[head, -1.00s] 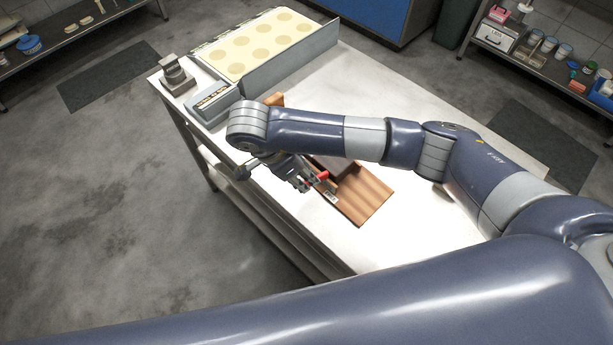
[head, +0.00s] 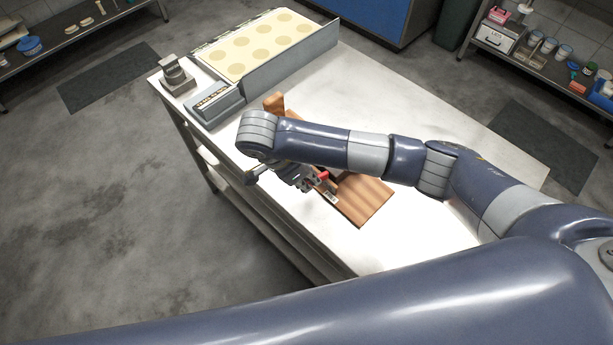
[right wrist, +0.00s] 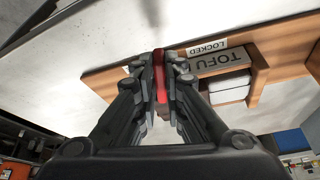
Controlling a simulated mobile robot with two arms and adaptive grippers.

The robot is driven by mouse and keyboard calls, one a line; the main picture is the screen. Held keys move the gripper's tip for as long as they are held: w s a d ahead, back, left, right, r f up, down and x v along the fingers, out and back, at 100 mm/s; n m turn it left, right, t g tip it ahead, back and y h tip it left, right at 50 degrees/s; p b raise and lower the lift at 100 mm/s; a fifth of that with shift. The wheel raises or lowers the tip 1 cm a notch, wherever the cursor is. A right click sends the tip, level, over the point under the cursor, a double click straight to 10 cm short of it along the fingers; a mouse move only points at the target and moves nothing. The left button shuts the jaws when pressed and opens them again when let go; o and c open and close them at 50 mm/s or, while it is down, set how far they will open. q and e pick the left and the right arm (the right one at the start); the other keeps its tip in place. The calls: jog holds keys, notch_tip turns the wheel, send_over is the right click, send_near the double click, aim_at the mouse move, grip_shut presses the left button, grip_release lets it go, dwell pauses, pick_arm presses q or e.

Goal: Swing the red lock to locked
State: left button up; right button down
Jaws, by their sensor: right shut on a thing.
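The red lock (head: 324,175) is a small red lever on a brown wooden board (head: 371,203) lying on the white table. In the right wrist view the red lock (right wrist: 159,75) stands between the two fingers of my right gripper (right wrist: 160,72), which is shut on it. In the head view my right gripper (head: 308,184) is at the left edge of the board. My right arm hides part of the board. My left gripper is out of view.
A grey-walled tray with cream round-marked top (head: 262,45) is at the table's back. A grey labelled box (head: 215,103) and a small metal stand (head: 176,76) are at its back left corner. The white table (head: 440,135) is clear to the right.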

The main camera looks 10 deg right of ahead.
jog(key=shift+w, duration=0.1)
jog(key=shift+w+f+m+b, duration=0.1)
jog(key=shift+w+m+b, duration=0.1)
jog(key=shift+m+b, duration=0.3)
jog(key=w+m+g+b, duration=0.1)
jog(key=m+b, duration=0.1)
jog(key=w+m+g+b, duration=0.1)
jog(key=m+b, duration=0.1)
jog(key=m, duration=0.1)
jog(key=shift+w+f, duration=0.1)
jog(key=shift+w, duration=0.05)
jog(key=m+b, duration=0.1)
jog(key=w+m+g+b, duration=0.1)
jog(key=m, duration=0.1)
jog(key=shift+w+d+y, duration=0.1)
jog(key=shift+d+y, duration=0.2)
jog(key=shift+w+d+m+g+b, duration=0.15)
jog(key=shift+w+m+g+b, duration=0.2)
jog(key=shift+m, duration=0.4)
jog(key=shift+w+d+m+g+b, duration=0.15)
jog(key=shift+m+g+b, duration=0.25)
jog(key=shift+m, duration=0.35)
jog(key=shift+y, duration=0.3)
jog(key=c, duration=1.7)
grip_release()
jog(key=shift+r, duration=0.2)
